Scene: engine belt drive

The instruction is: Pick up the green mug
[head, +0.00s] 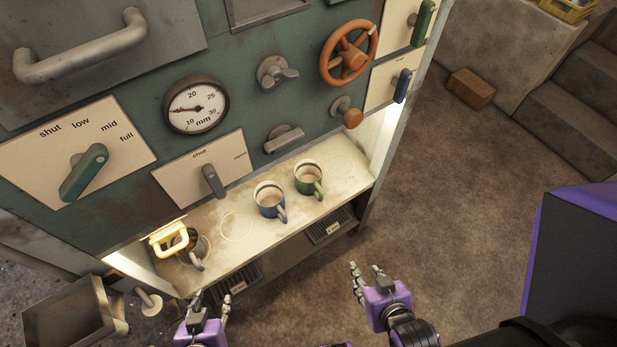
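The green mug (309,179) stands upright on the lit shelf (340,197) under the green panel, with its handle toward the front right. A blue mug (269,200) stands just to its left. My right gripper (366,268) is below and to the right of the green mug, in front of the shelf and apart from it. Its fingers are spread with nothing between them. My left gripper (211,300) is at the bottom, in front of the shelf's left part. Its fingers are apart and look empty.
A grey mug (199,252) and a yellow handle (168,238) are at the shelf's left end. Knobs, levers, a gauge (196,106) and an orange wheel (348,53) stick out above the shelf. An open metal box (75,316) is at lower left.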

